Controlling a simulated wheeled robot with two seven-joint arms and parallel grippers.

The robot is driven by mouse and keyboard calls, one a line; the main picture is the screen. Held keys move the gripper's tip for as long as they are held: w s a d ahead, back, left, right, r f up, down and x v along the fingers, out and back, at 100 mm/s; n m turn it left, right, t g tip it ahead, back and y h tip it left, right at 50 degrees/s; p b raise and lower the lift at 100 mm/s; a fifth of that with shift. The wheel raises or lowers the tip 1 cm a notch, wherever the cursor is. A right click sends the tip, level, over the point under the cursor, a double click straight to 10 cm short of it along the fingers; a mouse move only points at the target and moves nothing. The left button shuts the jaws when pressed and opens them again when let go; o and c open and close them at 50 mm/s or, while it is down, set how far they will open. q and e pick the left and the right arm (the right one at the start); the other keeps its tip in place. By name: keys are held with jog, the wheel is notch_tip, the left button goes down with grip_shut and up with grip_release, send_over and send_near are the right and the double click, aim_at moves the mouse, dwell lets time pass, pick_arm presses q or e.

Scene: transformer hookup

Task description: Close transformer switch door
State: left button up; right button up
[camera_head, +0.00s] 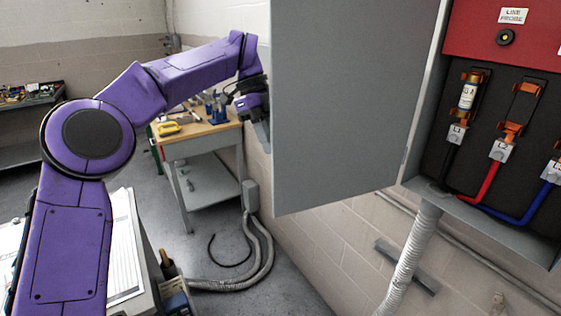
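The grey switch door (340,110) stands wide open, swung out to the left of the switch box. The box (425,120) is on the wall at the right, with a red panel (490,38), a fuse, an empty fuse holder, and black, red and blue cables. My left arm comes in from the left and reaches to the door's far left edge. My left gripper (262,118) is partly hidden behind the door, so its fingers and any contact cannot be made out. My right gripper is not in view.
A workbench (200,130) with tools stands behind my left arm. A cart with papers (125,250) is at the lower left. A flexible conduit (412,255) runs down from the box. Grey hoses lie on the floor below the door.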

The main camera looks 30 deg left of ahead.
pick_arm(q)
jog(key=x, duration=0.3)
jog(key=shift+w+a+f, duration=0.15)
jog(key=shift+w+f, duration=0.1)
jog(key=shift+f, duration=0.25)
jog(key=shift+d, duration=0.2)
grip_shut()
jog(key=shift+s+a+r, duration=0.15)
jog(key=shift+a, duration=0.05)
jog(key=shift+r, duration=0.15)
dwell(0.4)
